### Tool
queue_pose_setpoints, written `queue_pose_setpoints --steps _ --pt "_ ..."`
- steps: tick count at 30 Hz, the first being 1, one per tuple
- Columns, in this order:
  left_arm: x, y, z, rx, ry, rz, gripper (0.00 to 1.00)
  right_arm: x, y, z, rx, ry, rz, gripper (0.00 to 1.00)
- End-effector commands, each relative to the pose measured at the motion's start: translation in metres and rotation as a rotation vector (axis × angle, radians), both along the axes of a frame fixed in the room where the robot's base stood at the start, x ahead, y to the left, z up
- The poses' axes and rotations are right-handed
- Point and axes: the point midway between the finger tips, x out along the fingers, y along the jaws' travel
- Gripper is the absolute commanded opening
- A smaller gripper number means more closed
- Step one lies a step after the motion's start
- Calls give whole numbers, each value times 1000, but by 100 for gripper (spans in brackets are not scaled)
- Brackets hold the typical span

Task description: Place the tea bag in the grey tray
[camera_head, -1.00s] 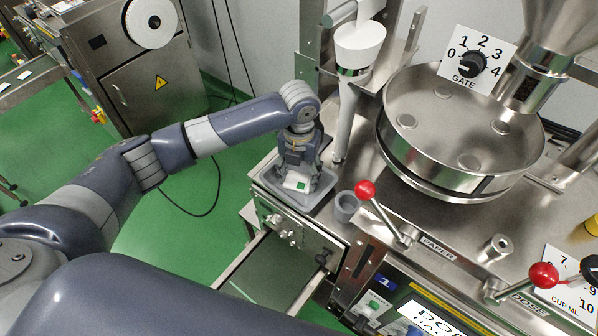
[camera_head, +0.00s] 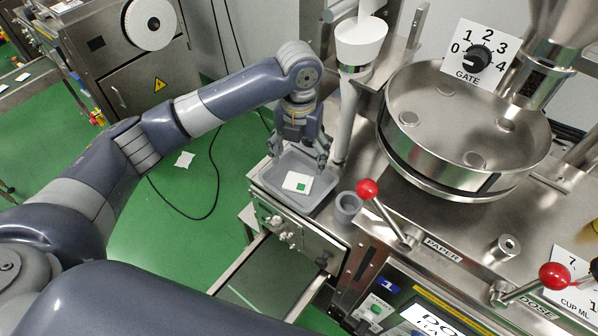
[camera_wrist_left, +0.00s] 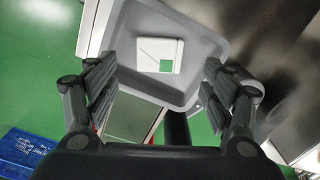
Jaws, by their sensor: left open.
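The tea bag (camera_head: 297,183) is a white square with a green patch at one corner. It lies inside the grey tray (camera_head: 262,176), on the tray's floor. The tea bag also shows in the left wrist view (camera_wrist_left: 160,50), inside the grey tray (camera_wrist_left: 222,47). My left gripper (camera_head: 302,165) is above the tray, at its far side, with its fingers apart. In the left wrist view my left gripper (camera_wrist_left: 158,90) is open and empty, and the tea bag lies beyond the fingertips, apart from them. My right gripper is not in view.
A small grey cup (camera_head: 348,206) stands right of the tray. A lever with a red knob (camera_head: 367,190) and a round steel hopper bowl (camera_head: 465,130) are further right. A white funnel tube (camera_head: 350,110) rises behind the tray. A white piece (camera_head: 184,159) lies on the green floor.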

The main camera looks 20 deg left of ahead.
Motion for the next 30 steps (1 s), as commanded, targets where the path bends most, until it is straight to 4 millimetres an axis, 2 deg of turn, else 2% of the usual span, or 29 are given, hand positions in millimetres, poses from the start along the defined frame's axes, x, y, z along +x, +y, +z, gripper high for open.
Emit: queue_pose_setpoints --steps 3,9,26,30 --pt "1 0 21 -1 -4 1 76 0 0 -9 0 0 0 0" --pt "0 0 45 -1 -1 0 76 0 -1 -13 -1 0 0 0" --pt "0 0 50 0 1 1 76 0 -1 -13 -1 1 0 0" --pt "0 0 62 0 0 1 76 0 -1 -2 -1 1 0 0"
